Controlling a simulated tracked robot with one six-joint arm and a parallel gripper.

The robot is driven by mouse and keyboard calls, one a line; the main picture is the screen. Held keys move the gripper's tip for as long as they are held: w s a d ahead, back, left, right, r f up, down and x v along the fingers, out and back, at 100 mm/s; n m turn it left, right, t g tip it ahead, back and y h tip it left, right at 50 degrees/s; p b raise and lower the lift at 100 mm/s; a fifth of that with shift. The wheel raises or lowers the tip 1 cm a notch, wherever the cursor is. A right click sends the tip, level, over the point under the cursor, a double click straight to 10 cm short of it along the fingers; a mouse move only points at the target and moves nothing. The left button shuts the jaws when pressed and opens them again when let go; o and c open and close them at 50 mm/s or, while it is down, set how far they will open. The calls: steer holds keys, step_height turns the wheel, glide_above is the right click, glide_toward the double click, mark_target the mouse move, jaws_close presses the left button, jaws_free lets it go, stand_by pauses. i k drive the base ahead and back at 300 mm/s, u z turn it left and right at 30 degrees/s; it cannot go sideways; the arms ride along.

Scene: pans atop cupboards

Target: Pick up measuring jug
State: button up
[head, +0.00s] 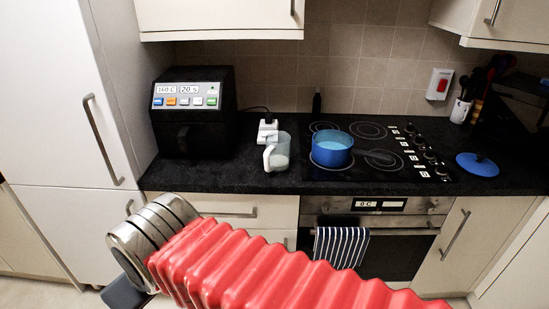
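The measuring jug (278,153) is a clear jug with a white handle. It stands upright on the black worktop, left of the hob, with its handle toward the front left. My arm, in a red ribbed sleeve with a metal wrist, crosses the lower part of the view, in front of and below the worktop. A dark part of my gripper (122,294) shows at the lower left, well apart from the jug. Its fingertips are hidden or out of frame, so I cannot see whether it is open.
A black air fryer (195,130) stands left of the jug. A blue pan (331,149) sits on the hob to its right, and a blue lid (477,164) lies farther right. A white socket (267,130) is behind the jug. Wall cupboards (220,18) hang above.

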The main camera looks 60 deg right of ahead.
mark_target(276, 156)
steer(key=z, duration=0.1)
steer(key=i, duration=1)
steer(key=u, duration=0.1)
